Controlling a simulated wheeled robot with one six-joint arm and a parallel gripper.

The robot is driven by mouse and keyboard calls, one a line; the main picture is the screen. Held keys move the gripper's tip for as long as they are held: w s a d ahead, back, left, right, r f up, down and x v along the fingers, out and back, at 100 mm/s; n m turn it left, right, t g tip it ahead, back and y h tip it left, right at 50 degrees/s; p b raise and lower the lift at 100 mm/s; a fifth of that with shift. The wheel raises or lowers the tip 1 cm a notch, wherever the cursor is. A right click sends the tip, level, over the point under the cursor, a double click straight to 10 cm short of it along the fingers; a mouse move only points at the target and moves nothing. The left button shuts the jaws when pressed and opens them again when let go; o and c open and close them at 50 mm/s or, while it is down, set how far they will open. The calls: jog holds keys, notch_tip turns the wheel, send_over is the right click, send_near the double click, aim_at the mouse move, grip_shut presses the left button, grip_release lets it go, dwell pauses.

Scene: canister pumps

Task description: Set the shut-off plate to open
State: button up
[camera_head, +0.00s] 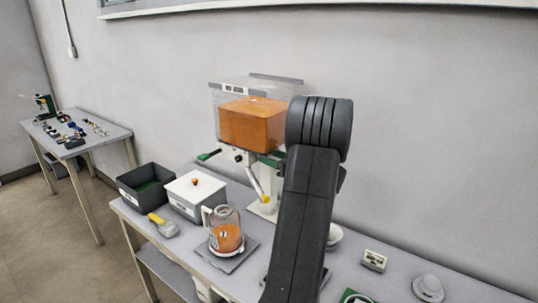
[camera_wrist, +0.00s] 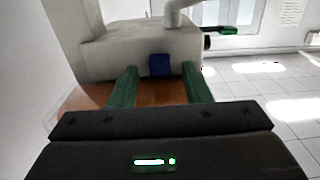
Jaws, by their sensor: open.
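The canister (camera_head: 252,122) is a clear box of orange contents on a white stand at the middle of the table. Below it sits a pale valve body (camera_wrist: 140,48) with a blue patch (camera_wrist: 159,64) on its near face. A green-tipped handle (camera_head: 208,156), probably the shut-off plate's, sticks out to the left. It also shows at the upper right in the wrist view (camera_wrist: 228,30). My gripper (camera_wrist: 160,78) is open, its green fingers apart and empty, in front of the valve body and blue patch. The handle is outside the fingers. In the head view my arm hides much of the gripper.
A glass jug (camera_head: 226,236) of orange contents stands on a grey plate before the stand. A white lidded box (camera_head: 195,194), a dark bin (camera_head: 146,186) and a yellow-handled scoop (camera_head: 163,224) are to the left. Small items lie right of my arm.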

jog(key=shift+w+a, duration=0.35)
jog(key=shift+a, duration=0.15)
grip_shut()
jog(key=v, duration=0.3)
jog(key=shift+d, duration=0.1)
grip_release()
jog(key=shift+s+d, duration=0.1)
jog(key=shift+d, duration=0.05)
